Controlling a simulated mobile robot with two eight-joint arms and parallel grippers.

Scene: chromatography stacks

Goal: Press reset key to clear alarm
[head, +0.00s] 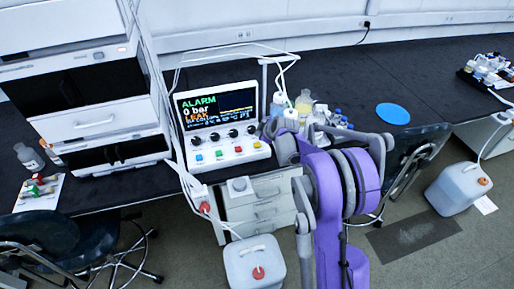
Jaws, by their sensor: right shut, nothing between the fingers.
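The control unit (226,158) stands on the dark bench, left of centre. Its screen (218,107) reads ALARM in green, 0 bar in white and LEAK in orange. My right gripper (271,128) is shut and empty by the unit's right end, partly hidden by my purple arm. My left gripper is out of view.
Stacked instrument modules (95,110) stand left of the unit. Bottles (304,102) crowd the bench behind my right gripper. A blue disc (393,113) lies farther right. White jugs (256,263) and chairs (402,165) stand on the floor. Tubing hangs around the unit.

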